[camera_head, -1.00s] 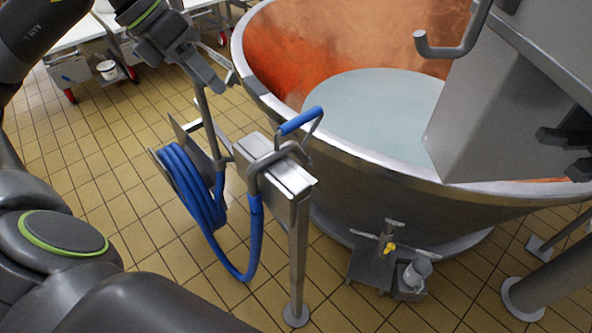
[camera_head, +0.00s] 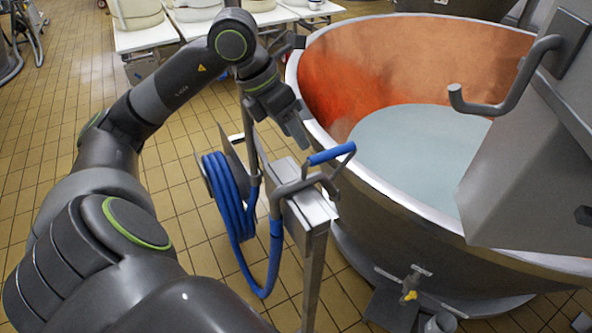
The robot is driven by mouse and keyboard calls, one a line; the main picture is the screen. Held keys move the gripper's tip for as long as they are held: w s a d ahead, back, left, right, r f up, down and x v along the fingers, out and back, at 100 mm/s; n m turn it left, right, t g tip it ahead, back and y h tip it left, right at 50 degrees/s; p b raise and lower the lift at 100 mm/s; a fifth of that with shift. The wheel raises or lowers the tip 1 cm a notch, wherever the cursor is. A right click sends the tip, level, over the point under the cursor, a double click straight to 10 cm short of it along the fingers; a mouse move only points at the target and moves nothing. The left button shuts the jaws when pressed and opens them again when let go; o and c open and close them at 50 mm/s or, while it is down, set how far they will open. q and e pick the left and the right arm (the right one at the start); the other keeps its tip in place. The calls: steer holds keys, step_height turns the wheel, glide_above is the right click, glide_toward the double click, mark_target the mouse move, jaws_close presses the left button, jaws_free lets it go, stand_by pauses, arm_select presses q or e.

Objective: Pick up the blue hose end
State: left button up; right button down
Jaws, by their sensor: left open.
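The blue hose end (camera_head: 332,154) is a blue grip with a metal loop. It sits on top of the metal stand (camera_head: 312,207) beside the copper vat. Its blue hose (camera_head: 230,198) hangs in a coil on the stand's left and loops down in front. My left gripper (camera_head: 296,134) is open and empty. It points down, just above and left of the hose end, and appears apart from it. One finger shows clearly; the other is hard to make out.
The large copper vat (camera_head: 390,190) with pale liquid stands right behind the stand. A grey metal housing (camera_head: 535,165) with a hook-shaped bar (camera_head: 510,100) overhangs it at right. White tables (camera_head: 150,36) stand at the back. Tiled floor (camera_head: 60,130) is open at left.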

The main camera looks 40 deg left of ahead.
mark_target(314, 156)
arm_select(q)
steer(key=x, duration=0.4)
steer(key=shift+w+d+f+p, duration=0.2)
steer(key=shift+d+p, duration=0.15)
steer(key=x, duration=0.3)
steer(key=shift+w+d, duration=0.15)
steer(key=shift+d, duration=0.2)
steer(key=shift+w+f+p, duration=0.15)
steer(key=shift+f+p, duration=0.15)
steer(key=shift+f, duration=0.1)
steer(key=shift+c, duration=0.2)
jaws_close()
